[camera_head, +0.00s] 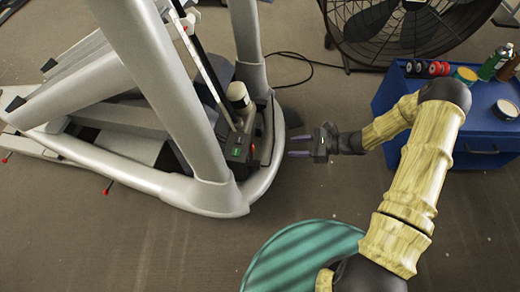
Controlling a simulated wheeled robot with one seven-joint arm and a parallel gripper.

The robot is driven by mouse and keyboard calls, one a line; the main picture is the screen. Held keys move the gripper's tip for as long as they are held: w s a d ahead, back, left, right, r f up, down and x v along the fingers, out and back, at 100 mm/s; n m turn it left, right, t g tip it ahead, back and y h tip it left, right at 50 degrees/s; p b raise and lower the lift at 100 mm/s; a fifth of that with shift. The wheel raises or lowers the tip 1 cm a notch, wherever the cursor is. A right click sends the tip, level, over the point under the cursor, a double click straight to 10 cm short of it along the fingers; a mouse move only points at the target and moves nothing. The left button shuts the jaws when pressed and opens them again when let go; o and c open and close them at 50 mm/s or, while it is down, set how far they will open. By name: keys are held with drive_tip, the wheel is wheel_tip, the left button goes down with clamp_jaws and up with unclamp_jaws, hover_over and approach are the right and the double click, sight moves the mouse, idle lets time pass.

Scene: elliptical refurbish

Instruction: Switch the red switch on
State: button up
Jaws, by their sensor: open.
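The grey elliptical machine (158,75) fills the left half of the head view. Inside the right end of its frame is a small black box (237,150) with a green mark on it. I cannot clearly make out a red switch on this box. My gripper (298,146) is to the right of the box, outside the machine's curved base tube. Its two fingers are spread, point left toward the box and hold nothing. They look apart from the machine, though their height is hard to tell.
A blue tool cabinet (482,125) with dumbbells, tins and bottles on top stands at the right. A large black fan (400,28) stands at the top right. Floor between gripper and mat is clear.

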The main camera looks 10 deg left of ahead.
sight(253, 149)
drive_tip(key=b+x, duration=0.5)
drive_tip(key=x, duration=0.8)
drive_tip(key=shift+f, duration=0.1)
drive_tip(key=shift+a+f+b, duration=0.1)
drive_tip(key=shift+a+b, duration=0.3)
drive_tip(key=shift+a, duration=0.15)
